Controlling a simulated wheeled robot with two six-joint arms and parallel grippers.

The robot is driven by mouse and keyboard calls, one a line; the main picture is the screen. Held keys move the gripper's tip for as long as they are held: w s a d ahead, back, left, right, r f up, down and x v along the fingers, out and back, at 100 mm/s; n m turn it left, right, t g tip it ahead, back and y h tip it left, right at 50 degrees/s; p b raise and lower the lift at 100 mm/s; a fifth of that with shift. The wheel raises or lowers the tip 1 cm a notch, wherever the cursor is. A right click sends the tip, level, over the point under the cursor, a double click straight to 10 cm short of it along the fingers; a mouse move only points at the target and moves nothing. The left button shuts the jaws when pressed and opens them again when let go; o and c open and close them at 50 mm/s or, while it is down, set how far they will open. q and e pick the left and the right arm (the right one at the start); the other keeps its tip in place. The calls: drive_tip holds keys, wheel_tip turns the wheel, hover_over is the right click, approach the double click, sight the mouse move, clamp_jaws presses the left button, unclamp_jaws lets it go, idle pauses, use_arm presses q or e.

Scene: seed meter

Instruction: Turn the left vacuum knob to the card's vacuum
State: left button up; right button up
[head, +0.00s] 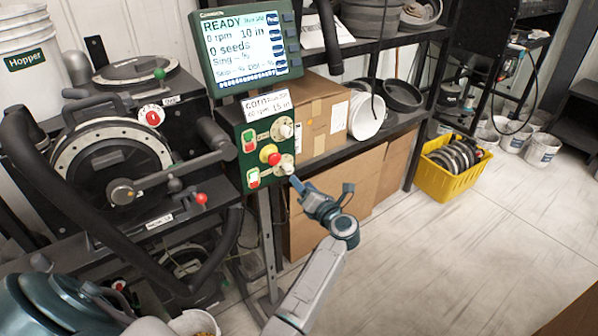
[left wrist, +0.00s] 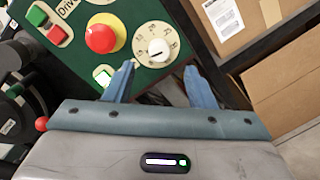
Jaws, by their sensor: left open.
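The green control panel (head: 262,140) carries two pale round dials with knobs, an upper one (head: 284,129) and a lower one (head: 287,165). In the left wrist view a cream dial with a white knob (left wrist: 157,49) and a scale around it sits beside the red stop button (left wrist: 102,37). The card (head: 267,105) above the panel reads 15 in; the screen (head: 245,45) reads 10 in. My left gripper (head: 322,188) is open and empty, right of and below the lower dial, apart from it. My right gripper is not in view.
Red and green push buttons (head: 249,141) sit at the panel's left. A black lever arm (head: 185,172) of the seed meter reaches close to the panel. A yellow crate (head: 448,182) is on the open floor to the right.

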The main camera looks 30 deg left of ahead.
sight(290, 171)
use_arm(q)
drive_tip(key=p+x, duration=0.1)
drive_tip(key=x, duration=0.4)
drive_tip(key=shift+w+a, duration=0.15)
drive_tip(key=shift+a, duration=0.2)
drive_tip(key=shift+w+a, duration=0.25)
drive_tip(key=shift+a, duration=0.15)
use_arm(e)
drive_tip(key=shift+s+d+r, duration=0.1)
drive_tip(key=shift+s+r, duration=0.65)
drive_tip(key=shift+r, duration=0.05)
use_arm(q)
drive_tip(key=shift+p, duration=0.3)
drive_tip(key=c, duration=1)
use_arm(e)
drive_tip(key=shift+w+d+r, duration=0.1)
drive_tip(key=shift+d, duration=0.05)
